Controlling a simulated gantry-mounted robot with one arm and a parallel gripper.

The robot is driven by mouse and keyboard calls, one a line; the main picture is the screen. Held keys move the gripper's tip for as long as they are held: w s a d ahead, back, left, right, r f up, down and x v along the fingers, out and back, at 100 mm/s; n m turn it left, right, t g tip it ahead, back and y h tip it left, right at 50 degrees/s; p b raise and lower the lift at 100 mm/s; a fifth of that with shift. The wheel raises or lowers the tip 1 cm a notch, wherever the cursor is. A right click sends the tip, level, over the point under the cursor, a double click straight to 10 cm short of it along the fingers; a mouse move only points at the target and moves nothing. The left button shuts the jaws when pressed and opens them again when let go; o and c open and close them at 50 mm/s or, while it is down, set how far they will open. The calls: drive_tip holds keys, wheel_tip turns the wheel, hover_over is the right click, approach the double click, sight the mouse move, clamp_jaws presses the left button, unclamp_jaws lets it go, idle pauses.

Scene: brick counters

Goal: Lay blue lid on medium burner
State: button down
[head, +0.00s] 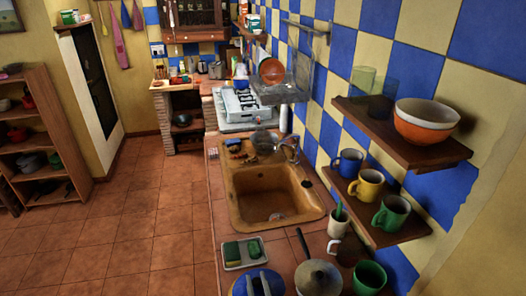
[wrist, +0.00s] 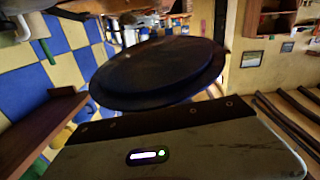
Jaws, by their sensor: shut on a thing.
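The blue lid (head: 240,287) shows at the bottom edge of the head view, partly cut off. My gripper (head: 265,284) is over it and shut on it. In the wrist view the lid (wrist: 155,72) is a large, dark, tilted disc in front of my gripper's body; the fingers and the grip itself are hidden there. The white stove (head: 243,104) stands farther along the counter, beyond the sink and well away from the lid. Its burners are small in the head view, and I cannot tell which is the medium one.
The sink (head: 270,193) lies between my gripper and the stove. A lidded pot (head: 318,279), a green mug (head: 369,277) and a sponge tray (head: 245,253) are near the lid. Wall shelves (head: 402,135) with mugs and a bowl jut out at right. A dish rack (head: 287,85) hangs beside the stove.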

drive_tip(key=shift+s+m+h, duration=0.2)
drive_tip(key=shift+m+h, duration=0.3)
drive_tip(key=shift+h, duration=0.1)
drive_tip(key=shift+s+d+r+m+h, duration=0.15)
drive_tip(key=shift+d+m+h, duration=0.25)
drive_tip(key=shift+h, duration=0.2)
drive_tip(key=shift+s+d+f+m+h, duration=0.1)
drive_tip(key=shift+d+m+h, duration=0.15)
drive_tip(key=shift+m+h, duration=0.25)
drive_tip(key=s+r+p, duration=1)
drive_tip(key=r+p, duration=0.2)
drive_tip(key=p, duration=0.4)
drive_tip(key=shift+s+d+r+h, duration=0.15)
drive_tip(key=shift+d+r+h, duration=0.05)
drive_tip(key=shift+h, duration=0.1)
